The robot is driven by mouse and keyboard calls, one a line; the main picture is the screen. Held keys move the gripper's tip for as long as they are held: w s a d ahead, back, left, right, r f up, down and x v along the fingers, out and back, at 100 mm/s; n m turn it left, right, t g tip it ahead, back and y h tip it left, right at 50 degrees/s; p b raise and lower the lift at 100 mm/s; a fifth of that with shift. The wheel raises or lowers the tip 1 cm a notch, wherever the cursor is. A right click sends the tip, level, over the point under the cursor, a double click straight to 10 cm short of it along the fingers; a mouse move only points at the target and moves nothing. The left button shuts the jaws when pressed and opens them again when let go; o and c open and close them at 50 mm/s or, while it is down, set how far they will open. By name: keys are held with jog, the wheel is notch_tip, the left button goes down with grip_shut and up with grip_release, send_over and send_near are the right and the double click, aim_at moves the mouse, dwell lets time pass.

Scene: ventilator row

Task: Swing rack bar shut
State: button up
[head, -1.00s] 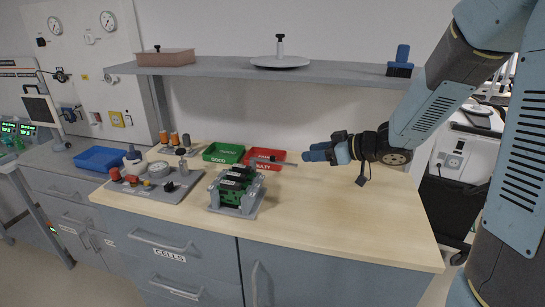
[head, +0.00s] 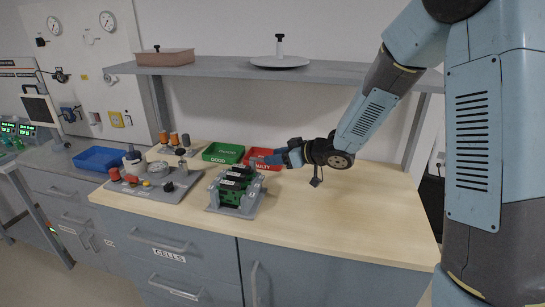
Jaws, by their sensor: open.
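The rack (head: 236,191) stands on the wooden worktop, left of its middle, with several green boards upright in a grey frame. The rack's bar is hardly distinguishable now; my gripper covers the place at the rack's back right where it stuck out. My gripper (head: 258,161) is open, coming in from the right, with its blue fingers close to the rack's upper back right. I cannot tell whether the fingers touch the bar or stand around it.
A green GOOD bin (head: 222,153) and a red FAULTY bin (head: 262,166) sit behind the rack, the red one partly hidden by my gripper. A grey panel with knobs (head: 150,190) lies left of the rack. The worktop (head: 345,210) at right is clear. A shelf (head: 225,69) hangs above.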

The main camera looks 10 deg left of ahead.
grip_shut()
dwell(0.5)
